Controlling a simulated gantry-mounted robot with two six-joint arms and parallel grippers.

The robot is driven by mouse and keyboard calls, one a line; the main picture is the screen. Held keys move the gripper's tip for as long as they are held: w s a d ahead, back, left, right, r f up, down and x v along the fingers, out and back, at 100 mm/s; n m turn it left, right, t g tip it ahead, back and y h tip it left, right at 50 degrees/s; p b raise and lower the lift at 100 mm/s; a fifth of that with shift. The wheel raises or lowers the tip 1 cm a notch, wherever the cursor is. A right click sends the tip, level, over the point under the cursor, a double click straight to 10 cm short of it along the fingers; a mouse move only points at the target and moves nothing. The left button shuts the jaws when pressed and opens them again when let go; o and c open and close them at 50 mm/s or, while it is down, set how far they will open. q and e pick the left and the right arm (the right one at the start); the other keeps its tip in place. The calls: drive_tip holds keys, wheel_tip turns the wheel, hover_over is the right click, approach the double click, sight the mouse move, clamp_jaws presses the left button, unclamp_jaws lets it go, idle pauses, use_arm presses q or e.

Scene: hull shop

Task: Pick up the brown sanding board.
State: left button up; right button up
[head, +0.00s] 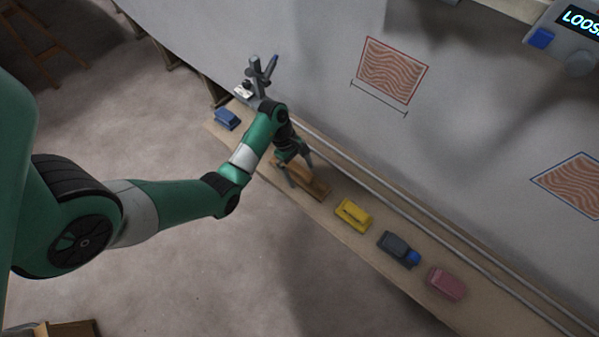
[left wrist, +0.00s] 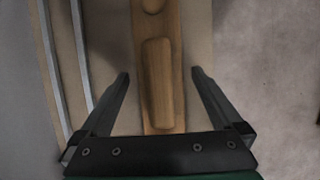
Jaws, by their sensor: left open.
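The brown sanding board (head: 312,184) lies on the wooden shelf, a long wooden piece with a raised grip. In the left wrist view the sanding board (left wrist: 159,85) runs up and down the middle, with its raised grip and a round knob further up. My left gripper (head: 299,173) is over the board in the head view. In the left wrist view my left gripper (left wrist: 161,75) is open, with one finger on each side of the board and a gap to both. It is not shut on anything. My right gripper is not in view.
The narrow shelf (head: 420,287) also bears a blue block (head: 227,118), a yellow tool (head: 353,215), a dark grey tool with a blue end (head: 398,249) and a pink block (head: 445,284). Two metal rails (head: 400,202) run along its wall side. A grey wall rises behind.

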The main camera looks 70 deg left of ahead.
use_arm(q)
drive_tip(key=shift+f, duration=0.25)
clamp_jaws()
idle(0.6)
